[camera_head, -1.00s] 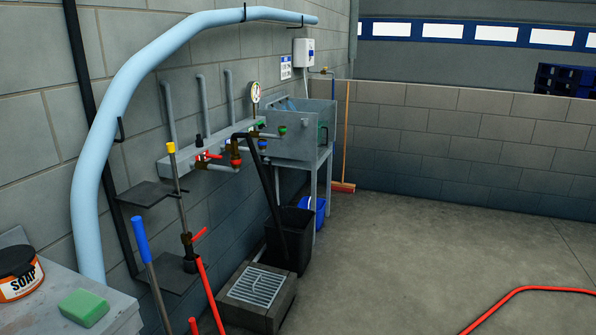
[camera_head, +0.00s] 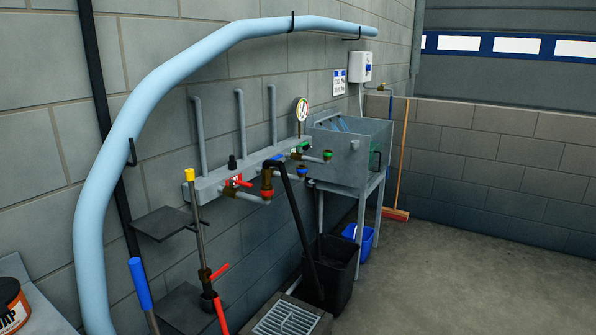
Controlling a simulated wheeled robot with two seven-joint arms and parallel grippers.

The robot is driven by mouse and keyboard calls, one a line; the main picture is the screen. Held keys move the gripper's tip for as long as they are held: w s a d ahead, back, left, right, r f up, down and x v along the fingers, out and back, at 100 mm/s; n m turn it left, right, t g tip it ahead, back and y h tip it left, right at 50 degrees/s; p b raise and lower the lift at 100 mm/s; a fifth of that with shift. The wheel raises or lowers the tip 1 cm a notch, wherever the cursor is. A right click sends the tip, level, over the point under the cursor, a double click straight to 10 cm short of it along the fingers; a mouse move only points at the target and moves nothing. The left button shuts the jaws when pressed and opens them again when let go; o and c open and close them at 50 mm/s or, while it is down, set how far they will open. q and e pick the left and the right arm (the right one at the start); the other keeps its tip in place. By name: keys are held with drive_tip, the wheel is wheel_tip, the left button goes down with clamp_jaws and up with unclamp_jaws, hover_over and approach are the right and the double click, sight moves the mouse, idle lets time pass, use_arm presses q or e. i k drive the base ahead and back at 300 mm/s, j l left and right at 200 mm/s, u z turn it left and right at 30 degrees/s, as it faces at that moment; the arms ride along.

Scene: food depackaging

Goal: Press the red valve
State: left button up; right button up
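A grey manifold (camera_head: 212,185) is fixed along the block wall, with valves and outlets on it. A small red valve handle (camera_head: 238,180) sits near its left end, above a grey outlet. To its right are a brass fitting with a red ring (camera_head: 268,191), a blue fitting (camera_head: 302,170) and a green fitting (camera_head: 327,155). Another red lever (camera_head: 219,271) sits lower down, on an upright lance with a yellow top (camera_head: 189,175). I cannot tell whether the valve handles are turned or pressed. Neither of my grippers shows in the head view.
A grey sink (camera_head: 345,165) on legs stands right of the manifold. Below are a black bin (camera_head: 338,275), a blue bin (camera_head: 362,240) and a floor drain grate (camera_head: 287,320). Dark shelves (camera_head: 163,223) jut from the wall. Open floor (camera_head: 460,280) lies at right.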

sight(240, 184)
drive_tip(key=i+l+u, duration=0.35)
drive_tip(key=i+u, duration=0.15)
drive_tip(key=i+l+u, duration=0.15)
drive_tip(key=l, duration=0.2)
drive_tip(key=i+l+u, duration=0.15)
drive_tip(key=l, duration=0.25)
drive_tip(key=i+l+u, duration=0.35)
drive_tip(key=l, duration=0.45)
drive_tip(key=i+l+u, duration=0.15)
drive_tip(key=l, duration=0.3)
drive_tip(key=i+l+u, duration=0.15)
drive_tip(key=l, duration=0.3)
